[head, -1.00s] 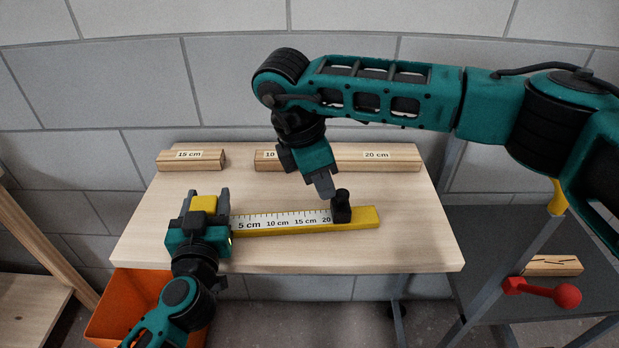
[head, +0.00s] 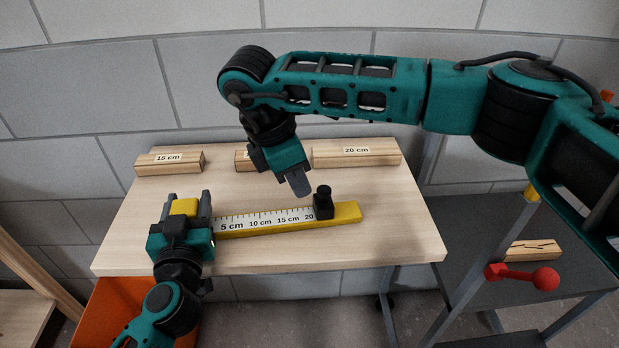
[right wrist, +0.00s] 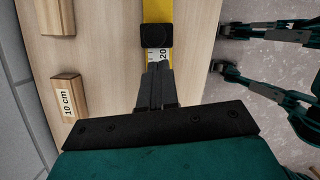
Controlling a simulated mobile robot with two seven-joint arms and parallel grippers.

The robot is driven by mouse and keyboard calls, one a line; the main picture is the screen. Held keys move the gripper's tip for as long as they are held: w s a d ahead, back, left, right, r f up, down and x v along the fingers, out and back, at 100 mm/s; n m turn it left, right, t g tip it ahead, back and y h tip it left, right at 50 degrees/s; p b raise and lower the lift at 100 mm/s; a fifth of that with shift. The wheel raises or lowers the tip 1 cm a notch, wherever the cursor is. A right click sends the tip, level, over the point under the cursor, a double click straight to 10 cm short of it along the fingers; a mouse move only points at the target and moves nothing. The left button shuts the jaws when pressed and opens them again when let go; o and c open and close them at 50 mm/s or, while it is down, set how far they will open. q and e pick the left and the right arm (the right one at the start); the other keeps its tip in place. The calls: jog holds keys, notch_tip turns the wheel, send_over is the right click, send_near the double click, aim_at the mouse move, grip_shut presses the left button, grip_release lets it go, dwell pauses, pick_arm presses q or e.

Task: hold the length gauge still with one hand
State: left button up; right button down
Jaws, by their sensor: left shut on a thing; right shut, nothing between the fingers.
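The length gauge (head: 347,213) is a yellow bar with a white scale and a black slider (head: 323,203) near the 20 mark. It lies on the wooden table. My left gripper (head: 187,207) is shut on the gauge's left end, where a yellow block shows between the fingers. My right gripper (head: 300,186) is shut and empty, above the table just behind and left of the slider. In the right wrist view its closed fingers (right wrist: 157,85) appear over the scale near the slider (right wrist: 156,36); the gap below them cannot be judged.
Battens labelled 15 cm (head: 170,162), 10 cm (head: 243,160) and 20 cm (head: 357,157) lie along the table's back edge. An orange bin (head: 118,312) stands below at left.

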jog(key=shift+s+a+r, duration=0.15)
jog(key=shift+a, duration=0.45)
jog(key=shift+s+a+r, duration=0.1)
jog(key=shift+a, duration=0.45)
jog(key=v, duration=0.9)
jog(key=shift+r, duration=0.45)
jog(key=shift+d, duration=0.1)
pick_arm(q)
jog(key=o, duration=1.3)
jog(key=shift+o, duration=0.2)
jog(key=s+d, duration=0.1)
jog(key=s, duration=1.1)
